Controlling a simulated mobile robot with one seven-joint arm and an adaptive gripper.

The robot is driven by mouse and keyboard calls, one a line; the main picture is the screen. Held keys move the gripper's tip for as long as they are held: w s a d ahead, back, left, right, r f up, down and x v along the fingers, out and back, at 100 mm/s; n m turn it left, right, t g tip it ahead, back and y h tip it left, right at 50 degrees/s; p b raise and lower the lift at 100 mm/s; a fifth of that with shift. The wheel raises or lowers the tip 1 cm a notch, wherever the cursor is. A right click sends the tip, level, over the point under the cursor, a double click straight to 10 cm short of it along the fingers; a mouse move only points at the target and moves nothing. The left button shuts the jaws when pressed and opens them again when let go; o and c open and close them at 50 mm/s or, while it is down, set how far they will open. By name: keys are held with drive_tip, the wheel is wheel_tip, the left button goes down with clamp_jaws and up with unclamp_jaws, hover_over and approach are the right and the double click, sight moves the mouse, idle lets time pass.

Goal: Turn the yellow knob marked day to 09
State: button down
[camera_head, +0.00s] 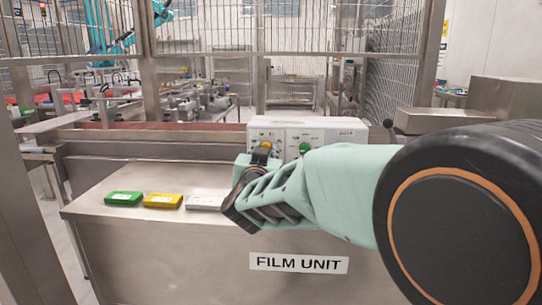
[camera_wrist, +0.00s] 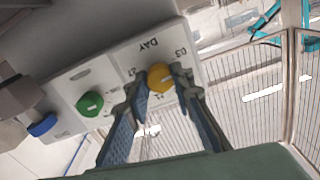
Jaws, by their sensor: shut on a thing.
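The yellow knob (camera_wrist: 160,76) sits on a white panel (camera_wrist: 117,68) under the printed word DAY, with a number 03 near it in the wrist view. Other numbers around it are too small or hidden to read surely. A small pale mark shows on the knob's face; I cannot tell which number it points at. My gripper (camera_wrist: 158,90) is shut on the yellow knob, one finger on each side. In the head view the top of the yellow knob (camera_head: 266,145) shows just above my gripper (camera_head: 262,158), which hides the front of the panel there.
A green knob (camera_wrist: 90,103) and a blue knob (camera_wrist: 42,124) are on the same row. Green (camera_head: 124,198), yellow (camera_head: 163,200) and white (camera_head: 205,200) flat boxes lie on the steel table (camera_head: 100,213). A wire fence (camera_head: 205,30) stands behind.

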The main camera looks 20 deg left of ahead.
drive_tip(key=m+b, duration=0.2)
drive_tip(key=m, duration=0.3)
drive_tip(key=shift+b, duration=0.35)
drive_tip(key=shift+m, duration=0.3)
drive_tip(key=c, duration=1.7)
unclamp_jaws()
drive_tip(key=shift+s, duration=0.1)
drive_tip(key=v, duration=0.7)
drive_tip(key=shift+s, duration=0.2)
